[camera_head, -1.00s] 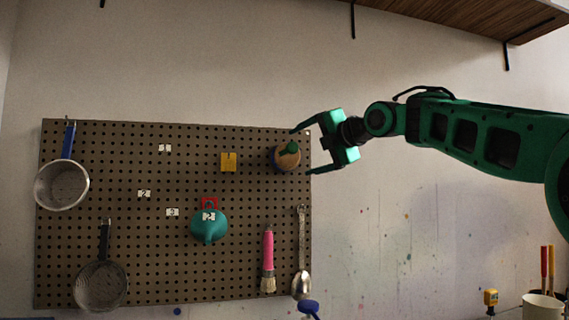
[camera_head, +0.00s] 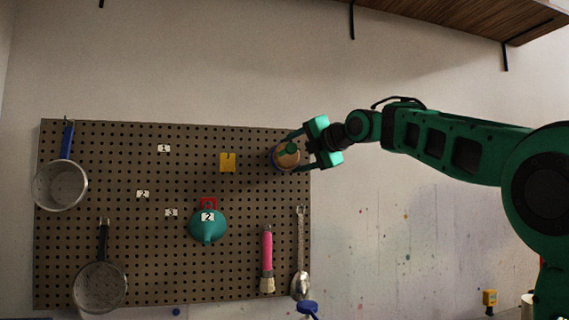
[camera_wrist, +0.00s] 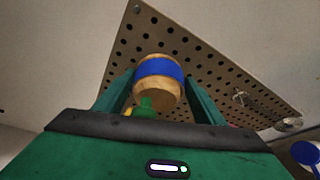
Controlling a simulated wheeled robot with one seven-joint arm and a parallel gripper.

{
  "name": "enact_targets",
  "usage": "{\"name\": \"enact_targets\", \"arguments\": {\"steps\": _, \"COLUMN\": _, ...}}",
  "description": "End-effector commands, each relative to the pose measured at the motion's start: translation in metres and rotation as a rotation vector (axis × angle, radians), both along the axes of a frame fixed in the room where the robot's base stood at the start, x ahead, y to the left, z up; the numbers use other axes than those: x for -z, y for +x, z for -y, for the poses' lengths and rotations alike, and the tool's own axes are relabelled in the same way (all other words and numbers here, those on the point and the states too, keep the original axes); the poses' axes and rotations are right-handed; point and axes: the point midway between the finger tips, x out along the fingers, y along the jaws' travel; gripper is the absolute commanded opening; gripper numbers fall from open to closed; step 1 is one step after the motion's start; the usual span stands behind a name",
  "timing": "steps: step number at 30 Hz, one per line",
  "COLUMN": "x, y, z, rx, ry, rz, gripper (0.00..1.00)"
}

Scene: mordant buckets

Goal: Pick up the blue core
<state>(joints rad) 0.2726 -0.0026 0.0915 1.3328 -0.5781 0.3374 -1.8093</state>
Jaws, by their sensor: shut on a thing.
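The blue core (camera_head: 287,156) is a round wooden piece with a blue band and a green part on its front. It is at the upper right of the pegboard. In the wrist view the core (camera_wrist: 159,75) sits between the two green fingers. My gripper (camera_head: 298,153) reaches it from the right and is shut on it. In the wrist view a finger of my gripper (camera_wrist: 160,95) lies on each side of the core. The core appears to be still at the board; whether it touches the board is hidden.
The pegboard (camera_head: 110,180) also holds two strainers (camera_head: 60,185) (camera_head: 100,288), a teal funnel (camera_head: 208,228), a yellow block (camera_head: 228,162), a pink-handled brush (camera_head: 267,252) and a spoon (camera_head: 300,285). A wooden shelf (camera_head: 450,15) is above right.

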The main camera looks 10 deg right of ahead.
Motion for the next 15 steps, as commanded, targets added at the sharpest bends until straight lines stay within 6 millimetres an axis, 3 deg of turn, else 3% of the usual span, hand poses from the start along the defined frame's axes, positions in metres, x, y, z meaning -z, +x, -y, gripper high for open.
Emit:
{"name": "enact_targets", "arguments": {"steps": 8, "x": -0.001, "y": 0.000, "z": 0.001, "rx": 0.001, "ry": -0.001, "rz": -0.002, "gripper": 0.42}}
{"name": "enact_targets", "arguments": {"steps": 15, "x": -0.002, "y": -0.024, "z": 0.001, "rx": 0.001, "ry": -0.002, "rz": -0.001, "gripper": 0.42}}
